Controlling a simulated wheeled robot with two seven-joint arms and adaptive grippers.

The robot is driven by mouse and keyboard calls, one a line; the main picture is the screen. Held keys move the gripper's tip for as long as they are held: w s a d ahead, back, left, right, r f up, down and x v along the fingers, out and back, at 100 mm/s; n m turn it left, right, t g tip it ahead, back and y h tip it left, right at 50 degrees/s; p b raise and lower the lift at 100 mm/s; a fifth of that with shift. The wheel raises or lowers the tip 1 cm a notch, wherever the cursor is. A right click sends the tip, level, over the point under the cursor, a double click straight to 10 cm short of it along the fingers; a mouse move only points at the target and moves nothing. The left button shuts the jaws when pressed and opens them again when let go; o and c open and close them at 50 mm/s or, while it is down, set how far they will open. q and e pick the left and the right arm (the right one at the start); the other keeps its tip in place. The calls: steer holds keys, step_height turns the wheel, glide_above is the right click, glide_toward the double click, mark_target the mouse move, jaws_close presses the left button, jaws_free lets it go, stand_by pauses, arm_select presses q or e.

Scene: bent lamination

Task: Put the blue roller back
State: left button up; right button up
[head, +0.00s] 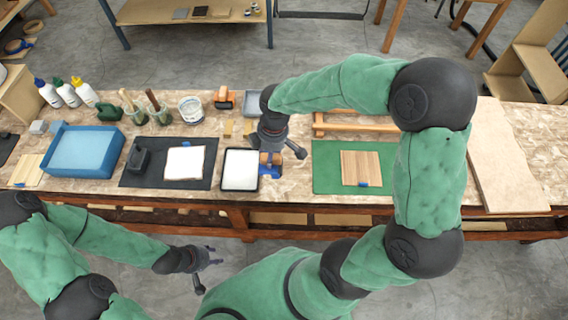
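The blue roller (270,172) shows as a blue shape with an orange-brown part, at the right edge of the white-lined black tray (240,169). My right gripper (276,150) points down right over it and hides part of it. I cannot tell whether the fingers touch or hold it, or whether the roller is tilted. My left gripper (209,268) is open and empty, in front of the table and away from the objects.
A blue tub (85,151), bottles and brush pots stand at the left. A dark mat (146,179) holds a white sheet. A green mat (325,156) with a wooden piece and a wooden frame lie to the right. An orange-handled tool (224,97) stands at the back.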

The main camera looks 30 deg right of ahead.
steer(key=d+f, duration=0.2)
steer(key=d+f+b, duration=0.1)
steer(key=d+f, duration=0.1)
steer(key=f, duration=0.1)
steer(key=shift+d+f, duration=0.1)
steer(key=shift+f, duration=0.05)
steer(key=shift+d+f+b, duration=0.2)
steer(key=shift+f+b, duration=0.55)
steer(key=shift+f, duration=1.05)
